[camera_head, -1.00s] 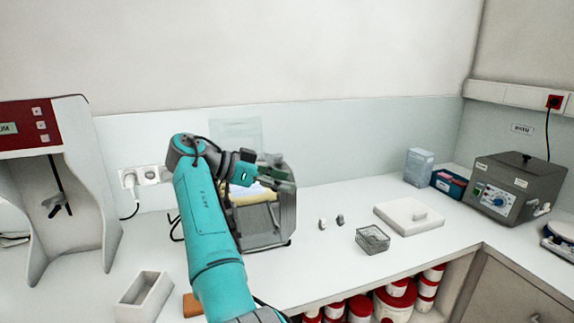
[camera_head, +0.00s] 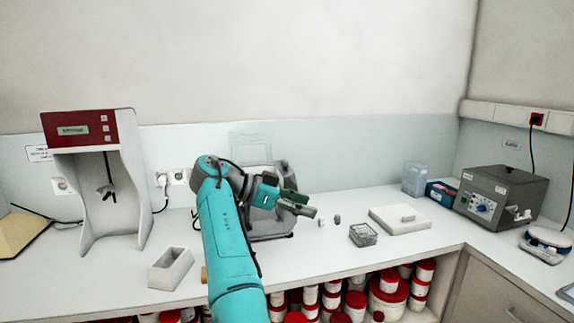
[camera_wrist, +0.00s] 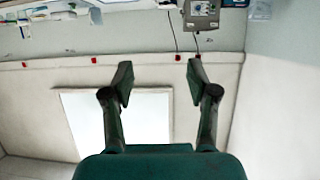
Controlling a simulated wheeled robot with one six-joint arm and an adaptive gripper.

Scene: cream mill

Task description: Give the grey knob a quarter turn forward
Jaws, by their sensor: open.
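My gripper (camera_head: 307,204) is open and empty, in front of the grey machine (camera_head: 272,228) against the back wall, pointing right and a little down. My arm and gripper hide much of that machine. A dark grey part (camera_head: 284,166) shows at its upper right edge; I cannot tell whether it is the grey knob. In the wrist view both fingers of my gripper (camera_wrist: 160,74) are apart with nothing between them. A grey box with a dial (camera_head: 483,208) stands at the right; it also shows at the top of the wrist view (camera_wrist: 201,12).
A red-topped stand (camera_head: 92,190) and an open white box (camera_head: 171,268) are at the left. Clear counter lies between the basket and the front edge.

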